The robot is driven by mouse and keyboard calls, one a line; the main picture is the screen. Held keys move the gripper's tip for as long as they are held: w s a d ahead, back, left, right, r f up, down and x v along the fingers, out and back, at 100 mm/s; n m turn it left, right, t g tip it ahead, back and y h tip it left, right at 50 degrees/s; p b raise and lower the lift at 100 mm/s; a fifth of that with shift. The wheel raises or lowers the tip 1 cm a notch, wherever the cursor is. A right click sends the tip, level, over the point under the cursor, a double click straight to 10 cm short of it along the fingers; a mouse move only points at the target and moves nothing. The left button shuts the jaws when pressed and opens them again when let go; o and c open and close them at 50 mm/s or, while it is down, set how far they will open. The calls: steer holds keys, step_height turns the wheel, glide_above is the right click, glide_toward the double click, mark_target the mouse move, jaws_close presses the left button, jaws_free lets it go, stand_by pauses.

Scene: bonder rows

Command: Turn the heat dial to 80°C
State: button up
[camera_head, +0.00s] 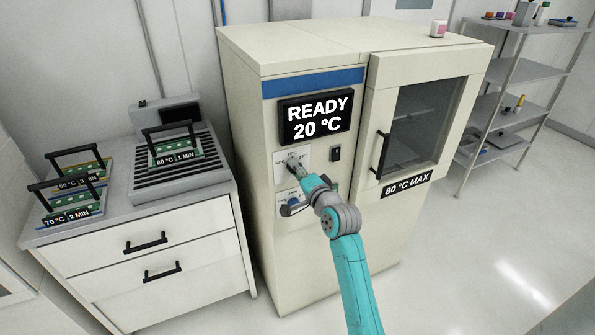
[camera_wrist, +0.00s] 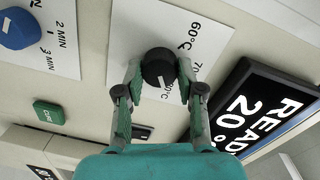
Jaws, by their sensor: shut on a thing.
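The heat dial (camera_wrist: 158,66) is a round black knob with a white mark, on a white plate (camera_wrist: 205,38) with labels such as 60°C and 70; other labels are partly hidden. In the head view the dial is largely hidden by my gripper (camera_head: 296,167), on the cream oven's front panel. My gripper (camera_wrist: 160,73) is shut on the dial, one finger on each side. The black display (camera_head: 316,117) above reads READY 20 °C.
A blue time dial (camera_head: 294,201) sits just below the heat dial, and a green button (camera_wrist: 48,112) shows in the wrist view. The oven door (camera_head: 385,189) is closed, with a black handle. A cabinet (camera_head: 150,246) with circuit boards in carriers stands at left, shelves (camera_head: 500,105) at right.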

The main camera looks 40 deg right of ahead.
steer(key=shift+m, duration=0.3)
steer(key=o, duration=1.1)
steer(key=shift+o, duration=0.2)
steer(key=v, duration=1.2)
steer(key=shift+f, duration=0.15)
